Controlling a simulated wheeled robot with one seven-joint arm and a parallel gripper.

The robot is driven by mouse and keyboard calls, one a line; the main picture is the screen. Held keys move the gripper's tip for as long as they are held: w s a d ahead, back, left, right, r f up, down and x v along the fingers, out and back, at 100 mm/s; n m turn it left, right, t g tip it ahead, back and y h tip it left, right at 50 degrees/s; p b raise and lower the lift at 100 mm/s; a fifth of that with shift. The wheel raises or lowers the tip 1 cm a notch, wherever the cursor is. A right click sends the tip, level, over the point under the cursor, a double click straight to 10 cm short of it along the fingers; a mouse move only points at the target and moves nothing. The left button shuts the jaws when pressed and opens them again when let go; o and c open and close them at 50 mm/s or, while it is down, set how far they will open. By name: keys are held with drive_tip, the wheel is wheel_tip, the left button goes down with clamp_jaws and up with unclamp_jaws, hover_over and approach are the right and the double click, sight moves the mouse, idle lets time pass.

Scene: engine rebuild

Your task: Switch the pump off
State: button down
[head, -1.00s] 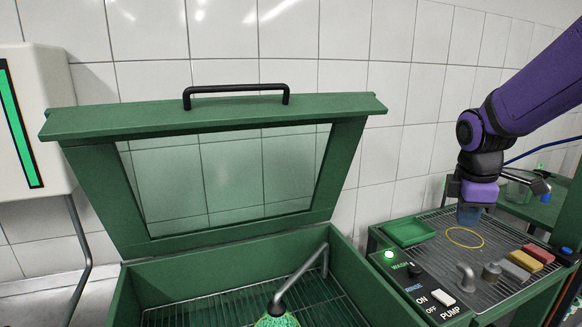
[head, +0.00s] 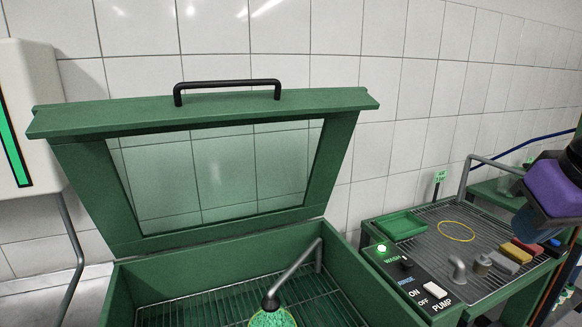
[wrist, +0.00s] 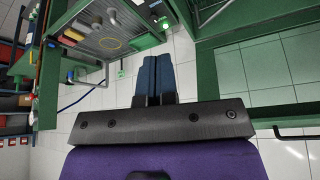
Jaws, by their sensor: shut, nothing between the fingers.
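The pump switch (head: 434,290) is a white rocker on the black control panel (head: 411,283), beside the ON, OFF and PUMP lettering. I cannot tell which side of it is pressed in. A green lamp (head: 381,248) glows at the panel's far end, and a dark WASH/RINSE knob (head: 406,263) sits between the lamp and the switch. My gripper (head: 534,226) is at the right edge of the head view, well right of the switch and apart from it. In the wrist view its blue fingers (wrist: 157,80) are together, with nothing between them.
The green washer's lid (head: 212,103) stands open, left of the panel. A bent pipe and green scrubber (head: 273,318) are in its basin. Right of the panel, a grated tray (head: 440,237) holds a yellow ring, small metal parts and coloured blocks (head: 515,252).

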drive_tip(key=n+g, duration=0.7)
drive_tip(key=n, duration=1.5)
hover_over(438, 293)
drive_tip(key=w, duration=0.2)
wheel_tip(438, 293, down, 21)
drive_tip(key=shift+h, duration=0.3)
drive_tip(key=f, duration=0.4)
drive_tip(key=s+f, duration=0.1)
drive_tip(key=f, duration=0.9)
drive_tip(key=shift+s, duration=0.3)
